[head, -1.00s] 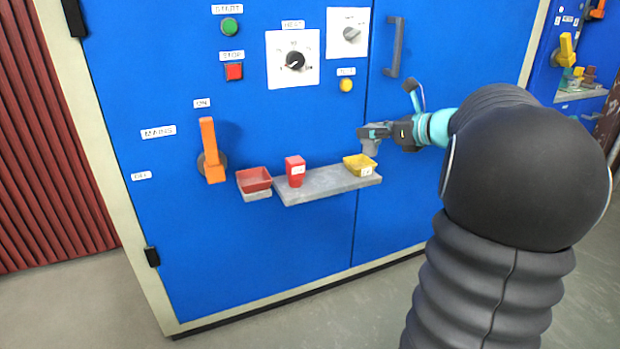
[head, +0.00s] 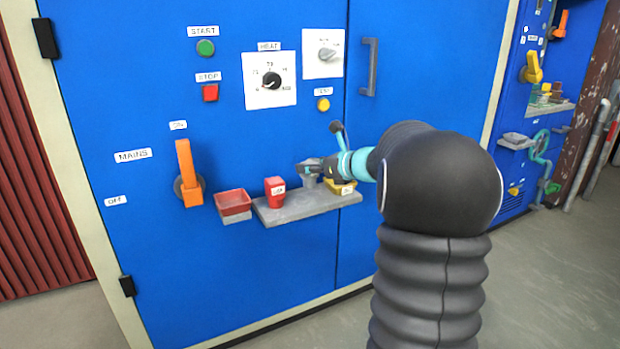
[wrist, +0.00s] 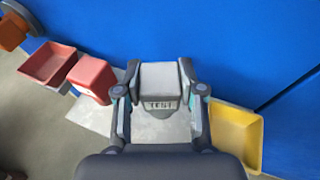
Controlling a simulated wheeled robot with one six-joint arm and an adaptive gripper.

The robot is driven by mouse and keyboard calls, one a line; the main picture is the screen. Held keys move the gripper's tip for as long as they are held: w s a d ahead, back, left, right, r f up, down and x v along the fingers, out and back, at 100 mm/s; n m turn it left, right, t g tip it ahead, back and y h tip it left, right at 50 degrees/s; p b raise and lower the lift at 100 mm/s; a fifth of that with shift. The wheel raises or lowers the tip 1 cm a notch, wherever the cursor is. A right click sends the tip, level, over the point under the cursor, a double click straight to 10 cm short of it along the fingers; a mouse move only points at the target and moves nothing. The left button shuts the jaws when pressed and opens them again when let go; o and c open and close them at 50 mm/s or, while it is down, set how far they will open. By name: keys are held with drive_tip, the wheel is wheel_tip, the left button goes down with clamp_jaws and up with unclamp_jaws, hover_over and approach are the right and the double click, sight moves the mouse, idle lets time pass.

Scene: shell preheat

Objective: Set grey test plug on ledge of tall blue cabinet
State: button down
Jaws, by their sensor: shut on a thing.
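The grey test plug (wrist: 162,82), labelled TEST, is between the fingers of my gripper (wrist: 161,98), which is shut on it. In the head view the plug (head: 309,182) appears upright at the grey ledge (head: 295,208) of the tall blue cabinet (head: 250,260). It is between the red plug (head: 275,192) and the yellow tray (head: 346,187). My gripper (head: 310,168) comes in from the right. I cannot tell whether the plug's base touches the ledge. The ledge (wrist: 92,116) shows beneath the gripper in the wrist view.
A red tray (head: 233,203) sits left of the ledge, below the orange mains lever (head: 188,175). A grey door handle (head: 370,68) and the yellow test button (head: 323,104) are above. The ledge is bare between the red plug and the grey plug.

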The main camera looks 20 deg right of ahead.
sight(315, 177)
drive_tip(key=shift+f, duration=1.45)
drive_tip(key=shift+f+b, duration=0.1)
drive_tip(key=shift+b, duration=0.2)
drive_tip(key=shift+f, duration=0.1)
drive_tip(key=c, duration=0.7)
unclamp_jaws()
